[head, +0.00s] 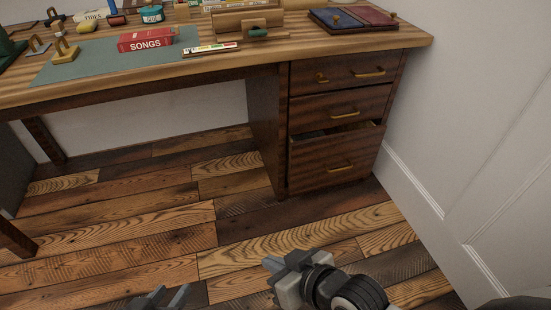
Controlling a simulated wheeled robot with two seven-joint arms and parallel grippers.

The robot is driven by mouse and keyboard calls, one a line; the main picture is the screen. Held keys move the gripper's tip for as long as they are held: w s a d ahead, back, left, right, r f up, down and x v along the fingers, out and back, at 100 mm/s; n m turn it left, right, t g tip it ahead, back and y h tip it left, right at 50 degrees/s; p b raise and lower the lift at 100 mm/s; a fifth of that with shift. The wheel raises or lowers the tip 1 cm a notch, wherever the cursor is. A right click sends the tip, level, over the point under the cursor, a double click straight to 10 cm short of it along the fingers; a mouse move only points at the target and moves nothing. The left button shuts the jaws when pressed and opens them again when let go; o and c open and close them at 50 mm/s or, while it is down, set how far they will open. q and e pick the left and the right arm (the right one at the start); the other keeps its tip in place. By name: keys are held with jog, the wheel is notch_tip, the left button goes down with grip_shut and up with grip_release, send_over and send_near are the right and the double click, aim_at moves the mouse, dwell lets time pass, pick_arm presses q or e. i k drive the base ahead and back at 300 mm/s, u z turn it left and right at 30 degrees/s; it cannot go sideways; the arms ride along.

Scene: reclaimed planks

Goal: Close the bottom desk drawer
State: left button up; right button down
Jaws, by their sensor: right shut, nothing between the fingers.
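The bottom desk drawer (334,158) has a dark wood front with a brass handle (341,168). It is pulled out, and a dark gap shows along its top edge. The middle drawer (340,107) and top drawer (350,73) above it look shut. My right gripper (273,265) is in front of the desk, low in the picture, shut and empty, apart from the drawer. My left gripper (172,296) shows only its fingertips at the bottom edge; the fingers look spread apart with nothing seen between them.
The desk (415,40) carries a red songs box (146,39), a green mat (100,62), folders (352,18) and several small items. A white wall (480,100) stands close to the drawers' right. The plank floor (150,220) before the desk is clear.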

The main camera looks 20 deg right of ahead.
aim_at(349, 153)
jog(key=u, duration=1)
jog(key=i, duration=0.3)
jog(key=z, duration=1.1)
jog(key=i, duration=0.75)
jog(key=z, duration=0.7)
jog(key=i, duration=0.5)
jog(key=z, duration=0.05)
